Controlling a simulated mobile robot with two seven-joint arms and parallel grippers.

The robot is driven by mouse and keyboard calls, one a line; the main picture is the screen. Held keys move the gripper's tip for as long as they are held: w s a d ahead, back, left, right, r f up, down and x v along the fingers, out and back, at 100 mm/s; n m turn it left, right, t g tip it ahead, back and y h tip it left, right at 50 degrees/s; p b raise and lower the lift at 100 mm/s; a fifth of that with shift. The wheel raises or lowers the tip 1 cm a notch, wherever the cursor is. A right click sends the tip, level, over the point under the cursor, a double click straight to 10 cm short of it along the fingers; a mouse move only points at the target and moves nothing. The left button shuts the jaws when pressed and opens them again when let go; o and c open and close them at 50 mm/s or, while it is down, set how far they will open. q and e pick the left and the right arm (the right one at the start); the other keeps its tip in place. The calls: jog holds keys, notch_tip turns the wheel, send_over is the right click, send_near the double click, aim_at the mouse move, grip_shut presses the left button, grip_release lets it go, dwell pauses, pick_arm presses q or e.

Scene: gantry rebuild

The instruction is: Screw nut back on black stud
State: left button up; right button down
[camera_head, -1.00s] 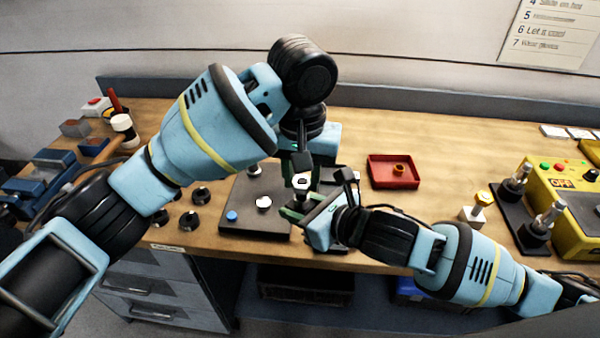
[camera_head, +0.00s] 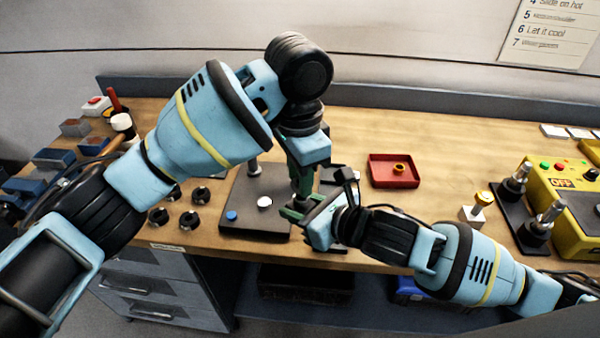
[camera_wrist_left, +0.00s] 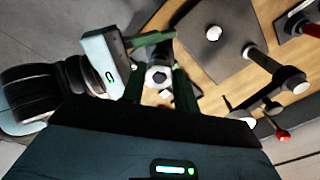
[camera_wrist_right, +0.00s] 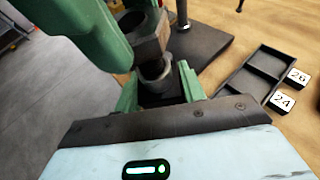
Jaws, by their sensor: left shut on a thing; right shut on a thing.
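My left gripper (camera_head: 302,192) reaches down from above, its green fingers shut on a grey hex nut. The nut (camera_wrist_left: 158,77) shows a dark centre in the left wrist view; it also shows in the right wrist view (camera_wrist_right: 152,38). My right gripper (camera_head: 303,214) comes in from the right, below the left one, shut on a dark stud piece with a grey round collar (camera_wrist_right: 157,74). The nut sits directly over this collar, in line or nearly so. How far the nut is threaded on cannot be told. In the head view fingers hide both parts.
A dark plate (camera_head: 240,220) with a blue peg, a white peg and a grey post lies left of the grippers. A red tray (camera_head: 380,182) with a brass-coloured piece lies to the right. A yellow-topped block (camera_head: 480,205) and yellow machine (camera_head: 565,190) stand farther right.

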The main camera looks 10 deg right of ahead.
pick_arm(q)
jog(key=m, duration=0.7)
jog(key=shift+a, duration=0.1)
jog(key=m, duration=0.6)
jog(key=shift+s+m+g, duration=0.15)
jog(key=shift+m+g, duration=0.15)
jog(key=shift+m, duration=0.1)
jog(key=o, duration=1.8)
jog(key=shift+o, duration=0.2)
